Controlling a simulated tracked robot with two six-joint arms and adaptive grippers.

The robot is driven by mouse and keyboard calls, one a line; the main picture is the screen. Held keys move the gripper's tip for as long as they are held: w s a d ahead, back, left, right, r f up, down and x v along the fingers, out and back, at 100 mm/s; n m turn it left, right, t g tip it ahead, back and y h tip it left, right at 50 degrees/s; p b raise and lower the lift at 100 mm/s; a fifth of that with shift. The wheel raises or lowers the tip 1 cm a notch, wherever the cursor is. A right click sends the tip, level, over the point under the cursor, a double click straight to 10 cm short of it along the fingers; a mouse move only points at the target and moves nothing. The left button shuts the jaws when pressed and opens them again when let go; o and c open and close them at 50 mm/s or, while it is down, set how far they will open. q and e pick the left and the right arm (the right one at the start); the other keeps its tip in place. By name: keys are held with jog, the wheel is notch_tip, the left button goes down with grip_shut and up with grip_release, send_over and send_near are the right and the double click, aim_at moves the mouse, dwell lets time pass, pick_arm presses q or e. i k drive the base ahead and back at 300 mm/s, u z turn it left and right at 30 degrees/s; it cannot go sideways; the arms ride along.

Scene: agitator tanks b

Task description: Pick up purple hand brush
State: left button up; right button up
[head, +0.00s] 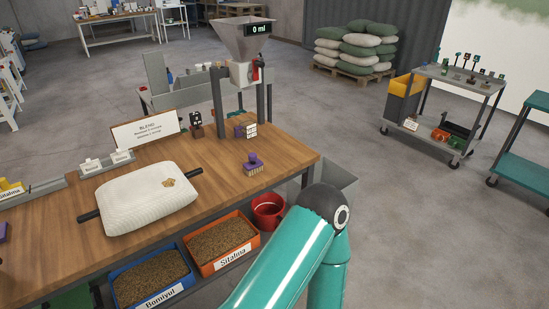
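A small purple hand brush (253,161) stands on the wooden table (285,155), near its right end. Its purple knob is on top and its pale bristles point down onto the tabletop. Nothing touches it. My teal right arm rises from the bottom of the head view, and its bent joint is in front of the table's right end. Neither of my grippers is in view. Another purple object (3,231) is cut off at the left edge, and I cannot tell what it is.
A white sack (140,200) lies on the table over a dark bar. A hopper (240,42) with a display stands behind the brush. Blue (150,283) and orange (222,245) grain bins and a red bucket (268,210) sit below the front edge.

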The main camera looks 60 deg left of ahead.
aim_at(255, 165)
jog(key=u, duration=0.35)
jog(key=i, duration=1.25)
jog(key=u, duration=1.25)
jog(key=i, duration=0.7)
jog(key=u, duration=0.4)
jog(key=k, duration=0.95)
jog(key=u, duration=0.2)
jog(key=i, duration=0.95)
jog(key=z, duration=0.1)
